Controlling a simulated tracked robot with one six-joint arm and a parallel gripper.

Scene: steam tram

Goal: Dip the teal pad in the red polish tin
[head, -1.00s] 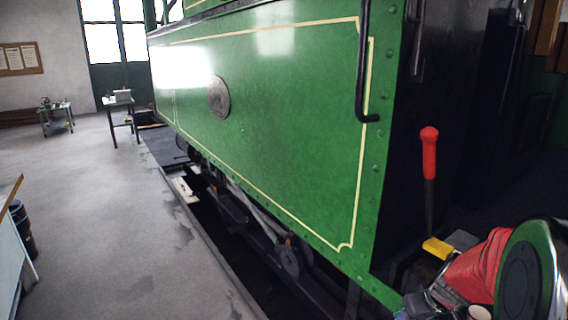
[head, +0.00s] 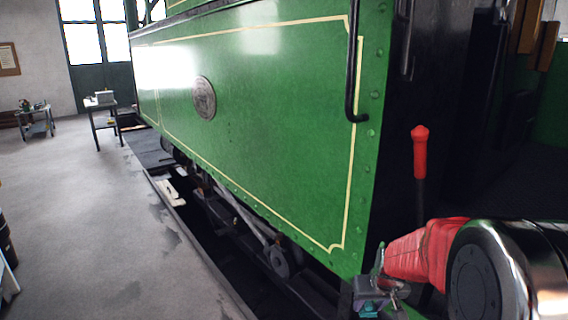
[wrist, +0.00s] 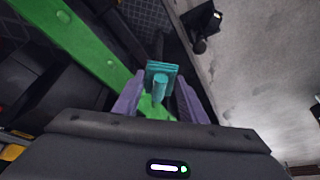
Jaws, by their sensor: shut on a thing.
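My gripper (wrist: 158,88) is shut on the teal pad (wrist: 160,68), its two purple fingers on either side of the pad's stubby handle. The pad's square block shows just beyond the fingertips in the wrist view. In the head view the teal pad (head: 368,306) shows small at the bottom edge, beside the green tram side, with my gripper around it. I make out no red polish tin in either view.
The green tram side (head: 250,130) fills the middle, with a dark pit along its foot. A red-handled lever (head: 420,152) stands upright behind my arm. A small table (head: 101,105) and a trolley (head: 38,118) stand far left.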

